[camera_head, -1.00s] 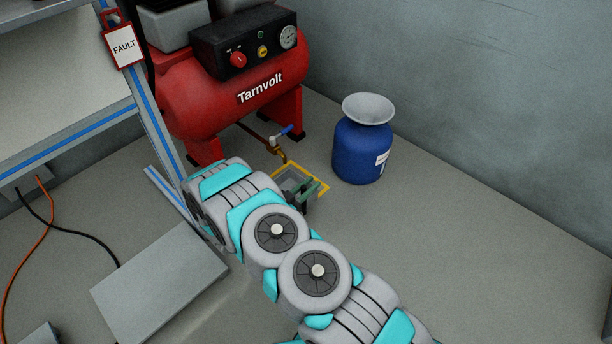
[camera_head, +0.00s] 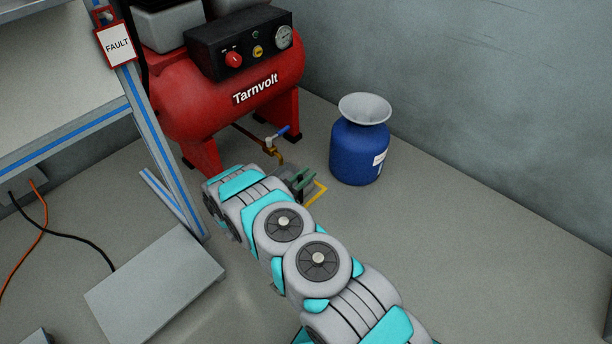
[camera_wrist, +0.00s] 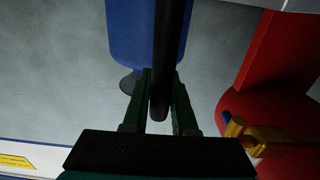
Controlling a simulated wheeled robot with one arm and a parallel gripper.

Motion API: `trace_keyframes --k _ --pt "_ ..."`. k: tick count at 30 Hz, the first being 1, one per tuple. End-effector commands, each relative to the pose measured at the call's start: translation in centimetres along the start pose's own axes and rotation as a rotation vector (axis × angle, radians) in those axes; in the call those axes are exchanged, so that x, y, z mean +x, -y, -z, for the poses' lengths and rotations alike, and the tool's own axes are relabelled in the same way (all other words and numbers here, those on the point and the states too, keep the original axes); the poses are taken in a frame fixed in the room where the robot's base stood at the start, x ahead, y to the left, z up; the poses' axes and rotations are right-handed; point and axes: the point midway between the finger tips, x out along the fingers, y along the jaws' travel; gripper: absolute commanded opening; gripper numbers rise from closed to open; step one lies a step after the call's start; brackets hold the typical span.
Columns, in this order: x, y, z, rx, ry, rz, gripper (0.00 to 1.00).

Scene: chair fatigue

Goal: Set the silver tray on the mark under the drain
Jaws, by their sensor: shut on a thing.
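My gripper (camera_head: 303,180) is low beside the drain, its dark green fingers shut on an upright dark bar (camera_wrist: 164,70), which looks like the silver tray's handle. A small grey patch of the tray (camera_head: 299,192) shows beside the fingers; most of it is hidden by my arm. The yellow mark (camera_head: 319,192) on the floor shows only its right corner. I cannot tell whether the tray touches the floor. The brass drain (camera_head: 277,153) with a blue lever (camera_head: 285,132) hangs just behind and left of the gripper; its brass body (camera_wrist: 262,137) also shows in the wrist view.
The red compressor (camera_head: 225,95) stands behind the mark. A blue drum (camera_head: 358,155) with a pale funnel top stands close on the right. A bench frame (camera_head: 160,150) and a flat grey slab (camera_head: 155,285) lie left of my arm. Floor at the right is clear.

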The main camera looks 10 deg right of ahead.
Motion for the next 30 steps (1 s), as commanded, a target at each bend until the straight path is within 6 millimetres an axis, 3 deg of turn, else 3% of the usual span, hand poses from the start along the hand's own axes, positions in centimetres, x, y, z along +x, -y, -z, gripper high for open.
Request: trace_keyframes --k 5,6,14,23,30 --pt "0.0 0.0 -0.1 0.000 0.000 0.001 0.00" --pt "0.0 0.0 -0.1 0.000 0.000 0.000 0.28" --pt "0.0 0.0 -0.1 -0.001 0.000 0.001 0.56" --pt "-0.2 0.0 0.1 -0.001 0.000 0.002 0.56" --pt "-3.8 0.1 0.1 -0.001 0.001 0.006 0.56"
